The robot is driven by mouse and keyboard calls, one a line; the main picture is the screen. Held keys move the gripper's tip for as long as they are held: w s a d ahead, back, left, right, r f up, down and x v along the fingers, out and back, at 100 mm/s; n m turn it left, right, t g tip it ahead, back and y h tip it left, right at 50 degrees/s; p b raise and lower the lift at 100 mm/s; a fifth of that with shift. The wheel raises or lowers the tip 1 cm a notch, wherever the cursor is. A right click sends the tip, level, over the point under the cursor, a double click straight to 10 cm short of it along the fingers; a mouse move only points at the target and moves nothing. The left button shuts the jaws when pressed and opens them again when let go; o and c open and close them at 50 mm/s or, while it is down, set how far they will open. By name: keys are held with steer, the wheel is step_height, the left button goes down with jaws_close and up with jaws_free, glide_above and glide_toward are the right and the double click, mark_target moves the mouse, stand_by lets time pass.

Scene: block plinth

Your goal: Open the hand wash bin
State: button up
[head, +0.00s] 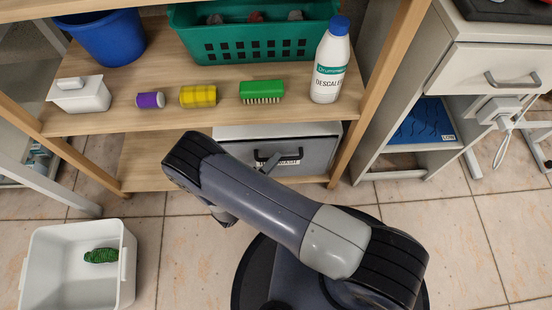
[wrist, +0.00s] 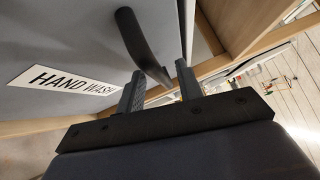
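The hand wash bin (head: 312,148) is a grey-fronted bin on the lower shelf, under the descaler bottle, and looks shut. In the wrist view its grey front (wrist: 60,35) carries a white HAND WASH label (wrist: 72,80) and a black bar handle (wrist: 140,42). My gripper (wrist: 160,75) is open at the handle. The handle's near end shows between the two fingers; I cannot tell whether they touch it. In the head view my arm hides most of the gripper and part of the bin front and label.
The upper shelf holds a blue bucket (head: 108,38), green basket (head: 255,36), white butter-dish-like box (head: 79,95), green brush (head: 262,91) and descaler bottle (head: 331,62). A white tub (head: 122,275) stands on the floor left. A drawer cabinet (head: 490,65) stands right. Floor between is clear.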

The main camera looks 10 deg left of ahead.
steer(key=shift+w+d+r, duration=0.1)
steer(key=shift+w+d, duration=0.25)
steer(key=shift+w, duration=0.2)
steer(key=shift+c, duration=0.3)
jaws_close()
